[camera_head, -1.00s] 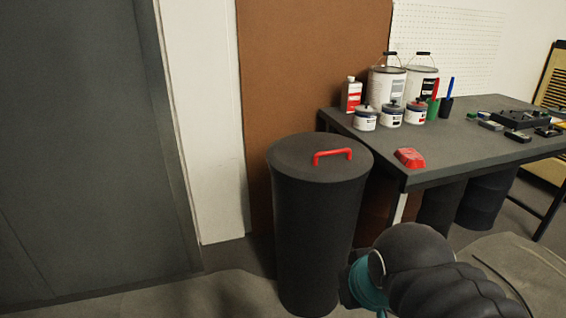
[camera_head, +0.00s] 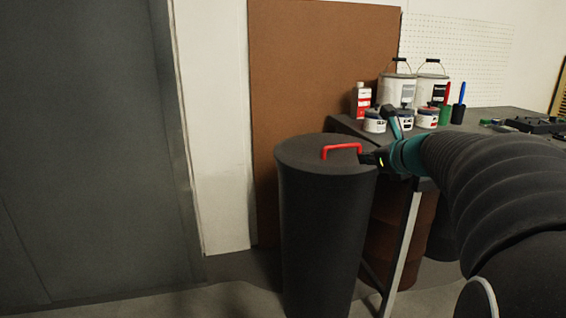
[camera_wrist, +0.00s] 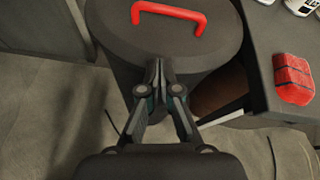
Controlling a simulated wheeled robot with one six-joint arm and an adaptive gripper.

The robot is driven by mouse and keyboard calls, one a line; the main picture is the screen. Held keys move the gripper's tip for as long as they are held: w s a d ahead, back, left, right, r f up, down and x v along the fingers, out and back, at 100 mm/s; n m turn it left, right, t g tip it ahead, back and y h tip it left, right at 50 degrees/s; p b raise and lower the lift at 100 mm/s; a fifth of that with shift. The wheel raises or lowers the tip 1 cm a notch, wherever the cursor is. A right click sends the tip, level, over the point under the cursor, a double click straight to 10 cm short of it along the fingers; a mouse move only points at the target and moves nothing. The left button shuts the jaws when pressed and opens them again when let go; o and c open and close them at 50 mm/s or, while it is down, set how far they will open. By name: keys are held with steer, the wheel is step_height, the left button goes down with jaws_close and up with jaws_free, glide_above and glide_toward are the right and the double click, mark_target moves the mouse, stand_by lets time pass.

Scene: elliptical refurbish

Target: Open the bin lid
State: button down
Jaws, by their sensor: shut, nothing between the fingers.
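The bin (camera_head: 318,240) is a tall dark cylinder standing on the floor. Its flat dark lid (camera_head: 305,153) lies closed on top and carries a red handle (camera_head: 342,148). In the wrist view the lid (camera_wrist: 180,52) fills the upper middle, with the red handle (camera_wrist: 170,13) near the top edge. My gripper (camera_head: 368,158) is at the right side of the lid, close to the handle's right end in the head view. In the wrist view my gripper (camera_wrist: 158,66) has its fingertips together and empty, pointing toward the handle and apart from it.
A dark workbench (camera_head: 470,119) stands right of the bin with paint cans (camera_head: 397,90) and small jars. A red block (camera_wrist: 293,80) lies near its edge in the wrist view. A brown panel (camera_head: 320,70) is behind the bin. Floor to the left is open.

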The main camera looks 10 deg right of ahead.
mark_target(357, 161)
steer(key=w+d+f+m, duration=0.1)
steer(key=w, duration=0.2)
steer(key=w+d+f+m+b, duration=0.1)
steer(key=w, duration=0.3)
steer(key=w+d+f, duration=0.1)
steer(key=w, duration=0.2)
steer(key=shift+w+d+m+t+h, duration=0.1)
steer(key=shift+w+m+t+h, duration=0.1)
steer(key=shift+m+t+h, duration=0.15)
